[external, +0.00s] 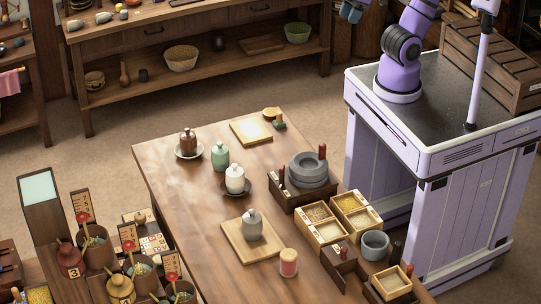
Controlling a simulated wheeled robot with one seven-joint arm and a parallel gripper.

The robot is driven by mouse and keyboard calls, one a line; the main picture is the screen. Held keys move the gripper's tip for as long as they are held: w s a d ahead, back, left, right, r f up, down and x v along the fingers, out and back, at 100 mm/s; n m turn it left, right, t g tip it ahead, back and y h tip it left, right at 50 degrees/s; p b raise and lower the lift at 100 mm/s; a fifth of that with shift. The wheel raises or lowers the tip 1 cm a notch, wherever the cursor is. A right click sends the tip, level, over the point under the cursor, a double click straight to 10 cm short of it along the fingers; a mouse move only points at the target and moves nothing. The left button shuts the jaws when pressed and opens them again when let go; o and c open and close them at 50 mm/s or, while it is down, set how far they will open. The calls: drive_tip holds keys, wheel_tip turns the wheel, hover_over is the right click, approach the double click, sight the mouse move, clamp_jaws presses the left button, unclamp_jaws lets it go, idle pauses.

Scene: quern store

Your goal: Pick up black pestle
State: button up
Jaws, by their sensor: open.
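I cannot make out a black pestle for certain. A small dark upright stick (282,178) stands at the left of the stone quern (308,172) on the wooden table; it is too small to identify. A grey stone bowl (375,245) stands near the table's right edge, with something dark partly hidden behind it. My arm rises from the purple base at the upper right and leaves the picture at the top.
The table (185,220) holds several lidded jars, including a green jar (220,156), and a wooden board (252,240) with a grey jar. Grain boxes (321,222) crowd its right side. The table's left part is clear. Shelving (190,60) stands behind.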

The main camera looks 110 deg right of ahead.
drive_tip(key=w+a+f+g, duration=0.1)
drive_tip(key=w+a+f, duration=0.2)
drive_tip(key=w+a, duration=0.65)
drive_tip(key=w+a+f+g, duration=0.1)
drive_tip(key=w+a+f, duration=0.3)
drive_tip(key=w+a, duration=0.55)
drive_tip(key=n+g, duration=0.1)
drive_tip(key=n, duration=0.1)
approach(397, 251)
drive_tip(key=s, duration=0.1)
drive_tip(key=f, duration=0.5)
drive_tip(key=shift+w+d+f, duration=0.15)
drive_tip(key=shift+w, duration=0.1)
drive_tip(key=shift+w+f, duration=0.25)
drive_tip(key=shift+f, duration=0.7)
drive_tip(key=shift+w+f, duration=0.2)
drive_tip(key=shift+f, duration=0.7)
drive_tip(key=shift+w+f, duration=0.25)
drive_tip(key=shift+f, duration=0.7)
drive_tip(key=c, duration=0.7)
